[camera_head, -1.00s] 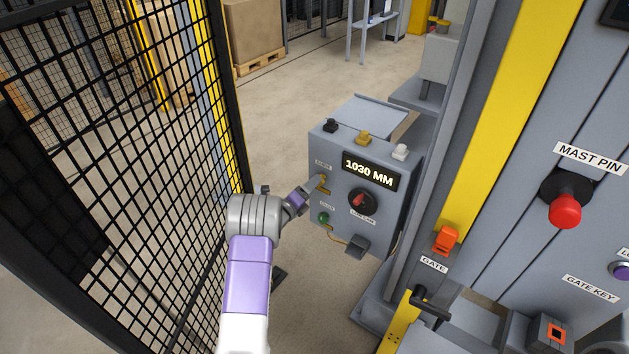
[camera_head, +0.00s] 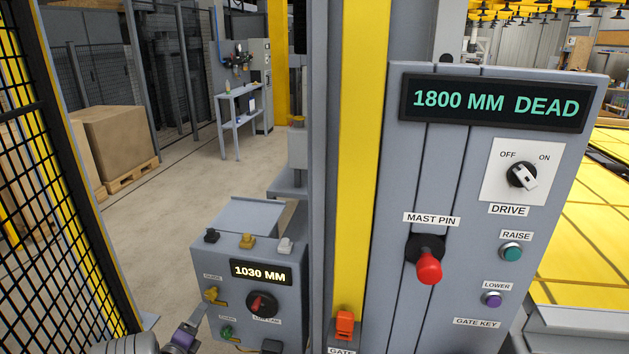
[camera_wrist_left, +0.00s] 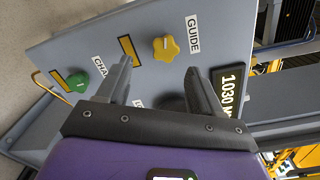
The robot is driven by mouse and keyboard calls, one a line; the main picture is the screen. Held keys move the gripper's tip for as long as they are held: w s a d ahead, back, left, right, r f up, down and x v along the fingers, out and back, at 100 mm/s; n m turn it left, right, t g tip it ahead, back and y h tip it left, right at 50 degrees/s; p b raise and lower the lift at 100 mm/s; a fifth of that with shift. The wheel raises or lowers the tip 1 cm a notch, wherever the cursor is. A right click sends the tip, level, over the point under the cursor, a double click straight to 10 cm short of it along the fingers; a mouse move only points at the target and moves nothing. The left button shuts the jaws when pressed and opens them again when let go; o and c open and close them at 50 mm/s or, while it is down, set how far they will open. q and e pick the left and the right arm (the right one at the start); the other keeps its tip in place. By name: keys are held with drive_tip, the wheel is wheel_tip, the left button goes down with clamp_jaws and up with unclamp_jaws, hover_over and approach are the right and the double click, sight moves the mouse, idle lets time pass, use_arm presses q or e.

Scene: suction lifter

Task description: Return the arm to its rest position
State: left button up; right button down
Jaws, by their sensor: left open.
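My left arm comes in at the bottom left of the head view, with its left gripper (camera_head: 196,322) at the left side of a small grey control box (camera_head: 292,308). In the left wrist view the two dark fingers (camera_wrist_left: 160,92) are apart with nothing between them. A yellow knob (camera_wrist_left: 165,49) labelled GUIDE is just beyond the fingertips, and no contact shows. A green knob (camera_wrist_left: 77,83) is left of the fingers. The box's display (camera_head: 261,271) reads 1030 MM. My right gripper is not in view.
A mesh fence (camera_head: 62,200) stands close on the left. A tall grey panel (camera_head: 395,290) on the right carries a red MAST PIN knob (camera_head: 428,267), a DRIVE switch (camera_head: 522,176) and a display (camera_head: 493,104) reading 1800 MM DEAD. Floor (camera_head: 190,195) behind the box is clear.

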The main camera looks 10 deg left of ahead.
use_arm(q)
drive_tip(key=s+d+f+n+g+p, duration=0.4)
drive_tip(key=s+d+f+n+g, duration=0.55)
drive_tip(key=d+f+n, duration=0.6)
drive_tip(key=s+d+n+g+h+p, duration=0.1)
drive_tip(key=s+d+n+g, duration=0.3)
drive_tip(key=s+d, duration=0.3)
drive_tip(key=s+d+n+g+h+p, duration=0.2)
drive_tip(key=s+d+n, duration=0.5)
drive_tip(key=s, duration=0.8)
drive_tip(key=shift+d+g, duration=0.75)
drive_tip(key=shift+g, duration=0.1)
drive_tip(key=shift+c, duration=0.3)
